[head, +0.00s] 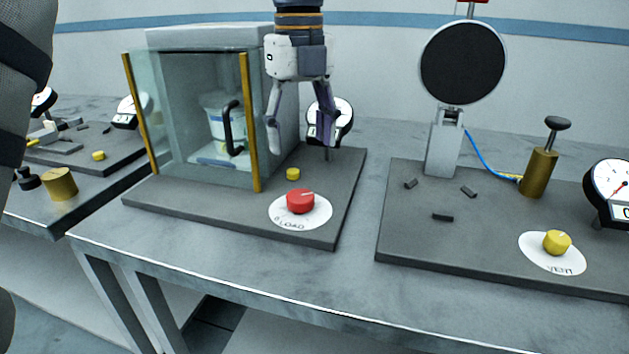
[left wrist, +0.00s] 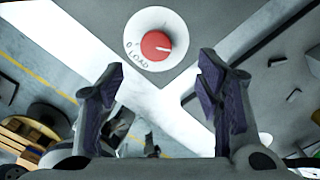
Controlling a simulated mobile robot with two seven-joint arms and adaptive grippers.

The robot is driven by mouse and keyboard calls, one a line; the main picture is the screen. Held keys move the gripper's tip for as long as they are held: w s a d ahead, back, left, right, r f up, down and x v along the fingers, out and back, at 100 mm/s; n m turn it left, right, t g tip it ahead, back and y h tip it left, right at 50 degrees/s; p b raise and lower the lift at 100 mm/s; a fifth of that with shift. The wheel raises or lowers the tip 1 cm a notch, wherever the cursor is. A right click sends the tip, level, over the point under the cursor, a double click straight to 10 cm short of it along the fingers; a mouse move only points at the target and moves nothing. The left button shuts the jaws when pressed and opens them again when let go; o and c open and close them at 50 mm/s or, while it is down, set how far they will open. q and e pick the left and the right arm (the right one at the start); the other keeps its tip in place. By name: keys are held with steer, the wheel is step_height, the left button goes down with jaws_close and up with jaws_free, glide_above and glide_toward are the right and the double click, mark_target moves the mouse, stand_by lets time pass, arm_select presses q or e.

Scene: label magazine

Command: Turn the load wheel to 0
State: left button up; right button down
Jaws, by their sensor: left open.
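The load wheel (head: 300,201) is a red knob on a white disc marked "0 LOAD", at the front of the middle dark board. It also shows in the left wrist view (left wrist: 156,45). Its pale pointer mark points to the right, away from the 0 at the disc's lower left. My left gripper (head: 300,150) points down above the board, behind the wheel in the head view. Its fingers are spread and empty; in the left wrist view the fingertips (left wrist: 160,72) stand apart below the wheel's image. My right gripper is not in view.
A clear-fronted cabinet (head: 195,100) stands left of the gripper. A yellow button (head: 293,174) sits just behind the wheel, and a gauge (head: 330,120) behind the gripper. The right board holds a yellow vent knob (head: 557,242) and a brass post (head: 539,172). Bare tabletop (head: 190,250) lies in front.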

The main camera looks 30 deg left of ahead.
arm_select(q)
glide_above(300, 195)
steer(key=f, duration=0.4)
steer(key=shift+s+f, duration=0.1)
steer(key=shift+s, duration=0.2)
steer(key=f, duration=0.6)
steer(key=shift+w+f, duration=0.2)
steer(key=shift+w, duration=0.1)
steer(key=c, duration=1.2)
